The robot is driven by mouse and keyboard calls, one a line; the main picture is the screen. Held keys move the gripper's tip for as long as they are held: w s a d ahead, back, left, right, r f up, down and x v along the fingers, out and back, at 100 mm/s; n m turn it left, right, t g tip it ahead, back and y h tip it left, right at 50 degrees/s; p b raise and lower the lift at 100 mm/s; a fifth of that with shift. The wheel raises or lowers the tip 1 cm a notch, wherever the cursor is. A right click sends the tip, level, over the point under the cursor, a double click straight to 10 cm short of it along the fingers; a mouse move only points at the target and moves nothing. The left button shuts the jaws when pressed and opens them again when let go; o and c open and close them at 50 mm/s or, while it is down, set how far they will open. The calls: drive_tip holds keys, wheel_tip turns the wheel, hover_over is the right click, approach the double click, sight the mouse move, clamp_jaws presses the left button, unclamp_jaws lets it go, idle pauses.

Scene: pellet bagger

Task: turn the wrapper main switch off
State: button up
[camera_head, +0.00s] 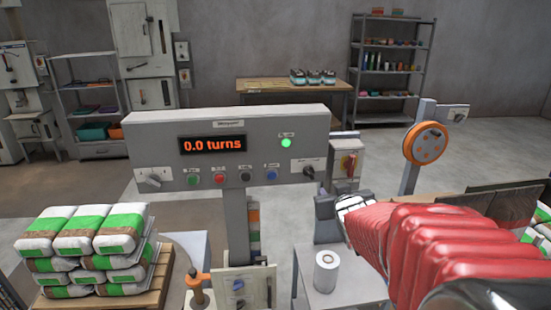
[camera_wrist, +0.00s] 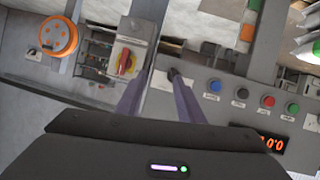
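The main switch is a red rotary handle on a yellow plate (camera_head: 349,165), on a grey box right of the wrapper panel (camera_head: 262,115). In the head view its handle looks roughly upright. In the wrist view the red handle (camera_wrist: 125,63) lies just left of the left fingertip. My gripper (camera_head: 326,205) is in front of and below the box in the head view. In the wrist view my gripper (camera_wrist: 160,78) has its two fingers apart, with nothing between them. The fingers look short of the switch, but the exact distance cannot be told.
The panel display (camera_head: 212,145) reads 0.0 turns and a green lamp (camera_head: 286,142) is lit. A black knob (camera_wrist: 174,74) is close to the right fingertip. An orange wheel (camera_head: 425,143) stands right of the switch box. A white roll (camera_head: 326,271) stands below my gripper.

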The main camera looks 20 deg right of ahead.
sight(353, 166)
drive_tip(key=d+f+t, duration=0.3)
drive_tip(key=d+t, duration=0.2)
drive_tip(key=d, duration=0.8)
drive_tip(key=shift+s+d+y, duration=0.2)
drive_tip(key=shift+s+y, duration=0.1)
drive_tip(key=shift+y, duration=0.1)
drive_tip(key=shift+w, duration=0.15)
drive_tip(key=x, duration=1.3)
drive_tip(key=shift+w+d, duration=0.1)
drive_tip(key=shift+w, duration=0.15)
